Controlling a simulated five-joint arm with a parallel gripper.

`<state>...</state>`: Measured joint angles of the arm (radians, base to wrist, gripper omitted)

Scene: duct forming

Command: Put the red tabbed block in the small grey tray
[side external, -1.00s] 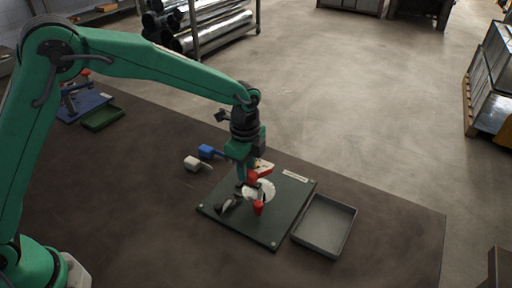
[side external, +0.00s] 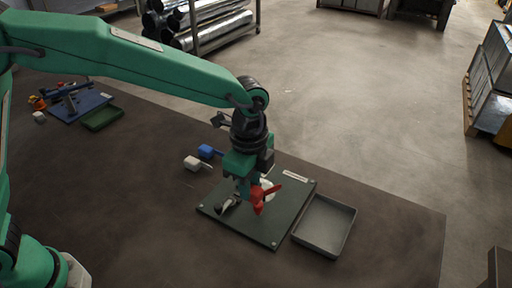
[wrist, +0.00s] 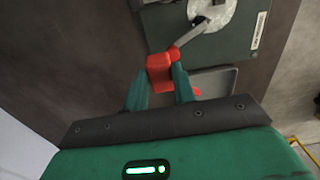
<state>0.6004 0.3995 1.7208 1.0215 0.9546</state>
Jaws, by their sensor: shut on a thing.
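My gripper (side external: 249,190) is over the dark green board, pointing down. In the wrist view my gripper (wrist: 160,78) is shut on the red tabbed block (wrist: 159,70), which sits between its two fingers. In the side view the red block (side external: 258,196) shows at the fingertips, with a red arm reaching up to the right. I cannot tell how far it is above the board. The small grey tray (side external: 317,248) stands right of the board and looks empty. Part of it shows beyond the fingers in the wrist view (wrist: 228,79).
The dark green board (side external: 240,227) carries a white round piece (side external: 268,184) and a grey-black lever (side external: 229,205). A blue block (side external: 206,152) and a white block (side external: 192,163) lie behind it on the brown table. A green tray (side external: 103,119) and blue fixture (side external: 80,108) are far left.

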